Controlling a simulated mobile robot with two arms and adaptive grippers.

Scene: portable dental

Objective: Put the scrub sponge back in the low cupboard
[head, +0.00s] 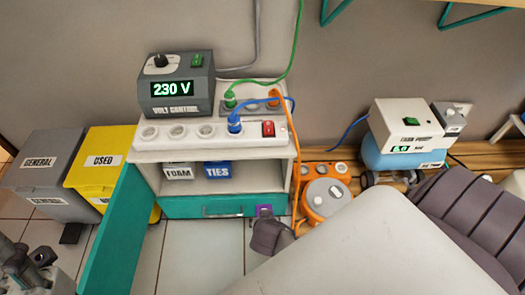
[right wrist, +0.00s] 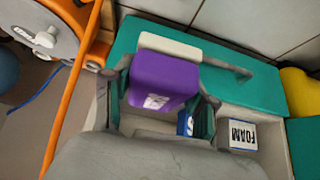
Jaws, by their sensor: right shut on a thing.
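The scrub sponge, a purple block with a pale layer, is in my right gripper (head: 268,226). It shows in the head view (head: 264,210) and, larger, in the right wrist view (right wrist: 163,80) between both fingers (right wrist: 160,98). In the head view it is in front of the right end of the low cupboard's teal lower front (head: 190,207). The cupboard's white shelf opening (head: 236,186) holds a FOAM box (head: 178,173) and a blue TIES box (head: 217,169). A teal door (head: 115,235) stands open at left. My left gripper (head: 25,262) is partly in view at lower left, its jaws unclear.
On the cupboard stand a voltage control box (head: 176,85) and a white socket strip (head: 190,133). An orange cable (head: 294,150) hangs down its right side to an orange-grey unit (head: 325,197). Grey (head: 40,170) and yellow (head: 96,165) bins stand left. A padded chair (head: 460,215) is right.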

